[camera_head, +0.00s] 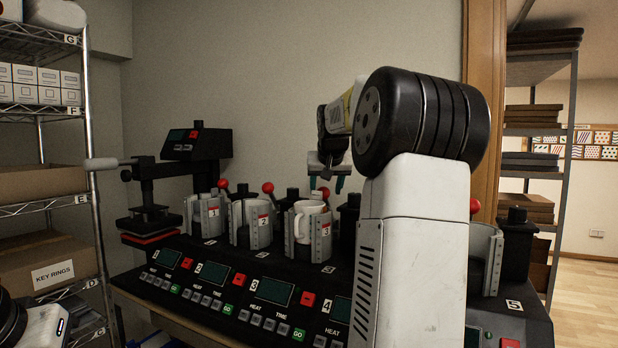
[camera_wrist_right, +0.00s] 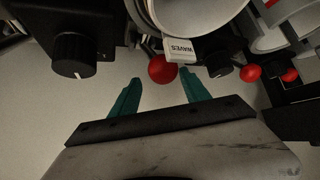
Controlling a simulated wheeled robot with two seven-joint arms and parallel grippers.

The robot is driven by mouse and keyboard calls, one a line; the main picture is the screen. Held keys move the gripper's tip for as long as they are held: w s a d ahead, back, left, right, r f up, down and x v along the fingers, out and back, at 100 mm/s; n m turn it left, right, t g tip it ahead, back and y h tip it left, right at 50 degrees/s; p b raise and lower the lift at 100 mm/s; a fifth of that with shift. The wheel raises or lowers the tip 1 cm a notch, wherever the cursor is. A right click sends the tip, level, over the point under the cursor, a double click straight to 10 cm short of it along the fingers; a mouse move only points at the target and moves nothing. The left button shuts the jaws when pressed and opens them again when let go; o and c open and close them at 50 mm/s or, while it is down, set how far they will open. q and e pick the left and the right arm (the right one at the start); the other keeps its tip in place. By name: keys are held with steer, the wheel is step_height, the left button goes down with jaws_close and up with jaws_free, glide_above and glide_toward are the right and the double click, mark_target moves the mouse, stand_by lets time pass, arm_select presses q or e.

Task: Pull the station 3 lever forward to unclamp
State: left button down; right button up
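Station 3 (camera_head: 325,229) holds a white mug (camera_head: 302,224) in its metal clamp. Its lever has a red ball knob (camera_head: 324,192), seen small behind the mug, just below my right gripper (camera_head: 326,184). In the right wrist view, the red knob (camera_wrist_right: 163,69) shows ahead of and between the two teal fingertips of the right gripper (camera_wrist_right: 161,90). The fingers are apart and do not appear to touch the knob. The mug (camera_wrist_right: 200,20), with a tag reading WAVES (camera_wrist_right: 181,50), is just beyond it. My left gripper is out of view.
Stations 1 (camera_head: 207,216) and 2 (camera_head: 251,226) stand left, each with a red lever knob. Station 5 (camera_head: 486,259) is right. My right arm hides station 4. A black press (camera_head: 165,190) stands at far left. In the wrist view, a black knob (camera_wrist_right: 74,55) is left of the fingers.

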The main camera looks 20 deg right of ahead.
steer(key=shift+r, duration=0.15)
steer(key=shift+s+a+r, duration=0.1)
steer(key=shift+s+r, duration=0.15)
steer(key=shift+r, duration=0.8)
steer(key=shift+s+a+r, duration=0.1)
steer(key=shift+s+r, duration=0.1)
steer(key=shift+r, duration=0.8)
steer(key=shift+s+r, duration=0.25)
steer(key=shift+r, duration=0.8)
steer(key=v, duration=0.6)
steer(key=s+a+f+n+g+y, duration=0.1)
steer(key=s+a+f+n+y, duration=0.1)
steer(key=s+a+f, duration=0.9)
steer(key=s+a+f+n+g+y, duration=0.1)
steer(key=s+a+f+n+y, duration=0.1)
steer(key=s+a+f, duration=0.9)
steer(key=s+f+y, duration=0.1)
steer(key=s+f, duration=0.3)
steer(key=s, duration=0.1)
steer(key=shift+a+f, duration=0.3)
